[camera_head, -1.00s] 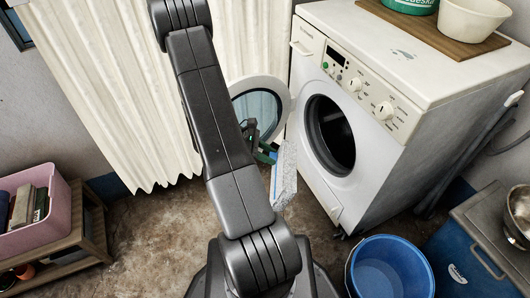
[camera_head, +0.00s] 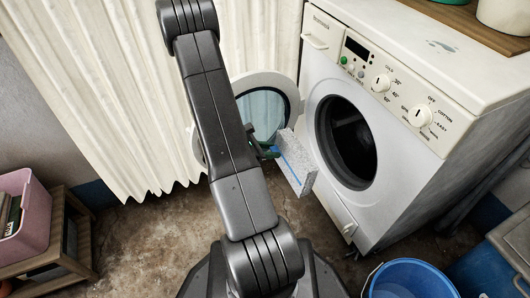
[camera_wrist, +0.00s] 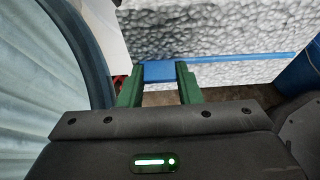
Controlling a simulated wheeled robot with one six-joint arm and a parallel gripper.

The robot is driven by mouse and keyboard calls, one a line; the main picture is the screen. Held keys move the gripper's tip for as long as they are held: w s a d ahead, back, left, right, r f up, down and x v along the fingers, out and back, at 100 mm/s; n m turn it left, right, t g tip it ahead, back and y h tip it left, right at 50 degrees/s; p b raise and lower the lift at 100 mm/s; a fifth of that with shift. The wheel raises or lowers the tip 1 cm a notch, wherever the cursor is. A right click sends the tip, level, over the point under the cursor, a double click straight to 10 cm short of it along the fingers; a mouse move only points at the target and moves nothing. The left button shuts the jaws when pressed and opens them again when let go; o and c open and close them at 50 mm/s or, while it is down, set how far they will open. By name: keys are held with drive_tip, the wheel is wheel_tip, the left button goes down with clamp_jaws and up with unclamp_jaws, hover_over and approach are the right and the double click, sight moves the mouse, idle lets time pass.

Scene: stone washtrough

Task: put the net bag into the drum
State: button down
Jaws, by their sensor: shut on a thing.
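The net bag (camera_head: 300,165) is a pale, speckled, box-shaped bag with a blue strip along it. My gripper (camera_head: 272,152) is shut on it and holds it above the floor, in front of the washing machine. In the wrist view the green fingers of my gripper (camera_wrist: 160,82) close on a blue tab of the net bag (camera_wrist: 220,38), which extends beyond them. The drum (camera_head: 352,145) is the dark round opening in the machine's front, to the right of the bag. The bag is outside it. The drum's inside is too dark to make out.
The round door (camera_head: 262,108) stands open to the left of the drum, close behind my gripper. A white curtain (camera_head: 110,90) hangs at the left. A blue bucket (camera_head: 410,280) stands on the floor in front of the machine. A pink bin (camera_head: 30,210) sits on a wooden shelf.

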drive_tip(key=w+d+f+b, duration=0.2)
drive_tip(key=w+d, duration=0.3)
drive_tip(key=d, duration=0.8)
drive_tip(key=w+d+f+b, duration=0.2)
drive_tip(key=w+d, duration=0.3)
drive_tip(key=d, duration=0.7)
drive_tip(key=w+d+f+b, duration=0.1)
drive_tip(key=w+d, duration=0.5)
drive_tip(key=d, duration=0.7)
drive_tip(key=shift+d+f+b, duration=0.35)
drive_tip(key=shift+f+b, duration=0.05)
drive_tip(key=shift+b, duration=0.05)
drive_tip(key=c, duration=1)
unclamp_jaws()
drive_tip(key=shift+o, duration=0.2)
drive_tip(key=shift+a, duration=0.1)
drive_tip(key=p+v, duration=0.2)
drive_tip(key=v, duration=0.5)
drive_tip(key=shift+a+p, duration=0.2)
drive_tip(key=shift+p, duration=0.1)
